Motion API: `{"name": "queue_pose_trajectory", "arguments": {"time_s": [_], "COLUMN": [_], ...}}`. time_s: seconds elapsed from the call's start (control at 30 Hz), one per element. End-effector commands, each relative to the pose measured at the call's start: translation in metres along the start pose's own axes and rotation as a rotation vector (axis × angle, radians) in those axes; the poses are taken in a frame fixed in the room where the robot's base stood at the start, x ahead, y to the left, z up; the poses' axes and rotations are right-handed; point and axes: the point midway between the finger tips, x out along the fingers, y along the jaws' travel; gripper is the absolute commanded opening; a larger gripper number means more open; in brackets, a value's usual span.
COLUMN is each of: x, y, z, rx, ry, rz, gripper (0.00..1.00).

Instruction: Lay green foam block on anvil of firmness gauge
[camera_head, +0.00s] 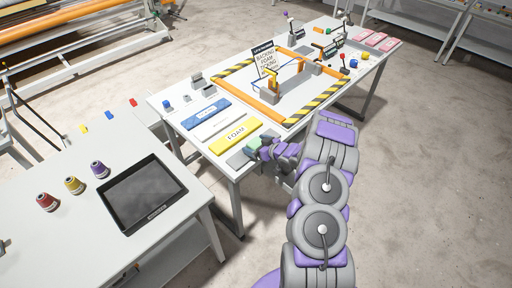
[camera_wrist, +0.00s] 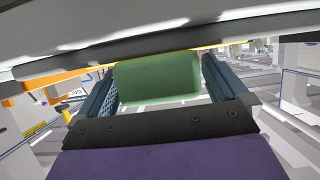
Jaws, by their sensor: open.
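The green foam block (camera_head: 253,143) is at the near edge of the long white table, over a grey pad (camera_head: 238,159). My gripper (camera_head: 263,149) is right beside it in the head view and partly hides it. In the wrist view the green foam block (camera_wrist: 158,79) lies between the two blue ribbed fingers of my gripper (camera_wrist: 160,90). The jaws are open, with the fingers close to the block's two sides; contact is hard to judge. A small upright device (camera_head: 292,31) stands at the far end; I cannot tell whether it is the firmness gauge. The anvil is not discernible.
A yellow FOAM strip (camera_head: 235,136) and a blue strip (camera_head: 206,114) lie near the block. An orange frame with striped borders (camera_head: 250,99) fills the table's middle. Pink blocks (camera_head: 381,38) lie far right. A side table with a dark tablet (camera_head: 142,192) stands left.

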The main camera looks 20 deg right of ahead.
Motion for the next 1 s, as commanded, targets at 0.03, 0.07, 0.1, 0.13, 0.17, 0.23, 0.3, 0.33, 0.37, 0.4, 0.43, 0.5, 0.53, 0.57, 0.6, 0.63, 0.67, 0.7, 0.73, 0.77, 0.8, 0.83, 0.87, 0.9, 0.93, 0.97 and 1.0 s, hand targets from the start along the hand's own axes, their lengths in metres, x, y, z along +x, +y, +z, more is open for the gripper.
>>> {"name": "queue_pose_trajectory", "arguments": {"time_s": [0.03,0.07,0.1,0.13,0.17,0.23,0.3,0.33,0.37,0.4,0.43,0.5,0.53,0.57,0.6,0.63,0.67,0.7,0.73,0.77,0.8,0.83,0.87,0.9,0.93,0.97,1.0], "x": [0.0018,0.0022,0.0022,0.0020,0.0019,0.0017,0.0017,0.0017,0.0017,0.0017,0.0017,0.0017,0.0017,0.0017,0.0017,0.0017,0.0017,0.0017,0.0017,0.0017,0.0017,0.0017,0.0017,0.0017,0.0017,0.0016,0.0015], "y": [0.0001,0.0001,0.0004,0.0005,0.0006,0.0006,0.0006,0.0006,0.0005,0.0005,0.0006,0.0004,0.0005,0.0004,0.0004,0.0005,0.0004,0.0004,0.0004,0.0004,0.0004,0.0003,0.0003,0.0003,0.0003,0.0003,0.0003], "z": [0.0001,0.0001,-0.0001,-0.0001,-0.0001,0.0000,0.0001,0.0001,0.0001,0.0001,0.0001,0.0001,0.0002,0.0001,0.0001,0.0001,0.0001,0.0002,0.0002,0.0002,0.0002,0.0002,0.0002,0.0002,0.0002,0.0001,-0.0002], "rx": [-0.001,0.000,0.000,0.001,0.001,0.001,0.001,0.001,0.001,0.001,0.001,0.001,0.001,0.001,0.001,0.001,0.001,0.001,0.001,0.001,0.001,0.001,0.001,0.001,0.001,0.001,0.001], "ry": [0.000,0.000,0.000,0.000,0.000,0.000,0.000,0.000,0.000,-0.001,0.000,-0.001,-0.001,-0.001,-0.001,-0.001,-0.001,-0.001,-0.001,-0.001,-0.001,-0.001,-0.001,-0.001,-0.001,-0.001,-0.001], "rz": [0.000,0.000,0.000,0.000,0.000,0.000,0.000,0.000,0.000,0.000,0.000,0.000,0.000,0.000,0.000,0.000,0.000,0.000,0.000,0.000,0.000,0.000,0.000,0.000,0.000,0.000,0.000], "gripper": [1.00,1.00,1.00,1.00,1.00,1.00,0.94,0.91,0.89,0.85,0.82,0.75,0.72,0.69,0.66,0.63,0.60,0.56,0.53,0.50,0.46,0.45,0.45,0.45,0.45,0.45,0.45]}}
